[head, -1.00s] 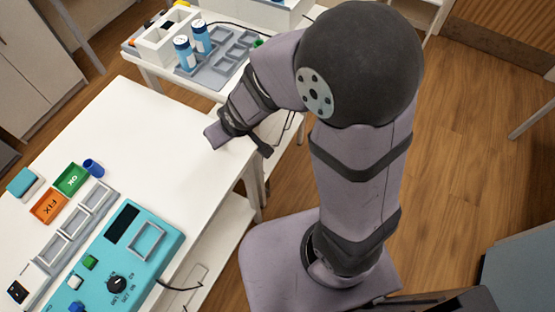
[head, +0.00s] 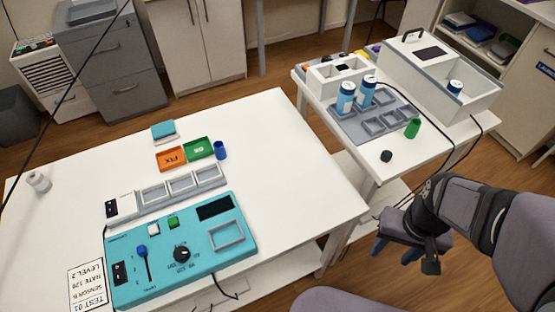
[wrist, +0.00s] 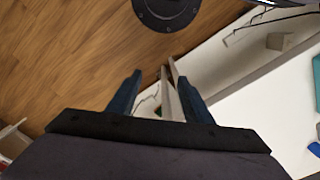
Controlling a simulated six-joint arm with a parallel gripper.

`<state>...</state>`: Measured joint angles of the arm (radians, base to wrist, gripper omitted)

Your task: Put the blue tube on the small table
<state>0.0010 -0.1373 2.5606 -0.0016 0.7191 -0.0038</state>
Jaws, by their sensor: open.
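The blue tube (head: 220,150) is a short dark-blue cylinder standing on the large white table (head: 280,200), beside the green OK tray. The small table (head: 388,172) stands to the right, across a gap, with a green tube (head: 412,128) on it. My gripper (head: 396,252) is over the floor at the right, in front of the small table and well apart from the blue tube. In the wrist view my gripper (wrist: 157,85) has its blue fingers apart with nothing between them. A blue piece at that view's right edge is too cut off to name.
The small table holds a grey rack (head: 350,128) with two blue bottles, a white bin (head: 480,100) and a small black object (head: 386,156). A teal console (head: 150,278), an orange FIX tray (head: 171,159) and a green OK tray (head: 199,148) occupy the large table. Its right part is clear.

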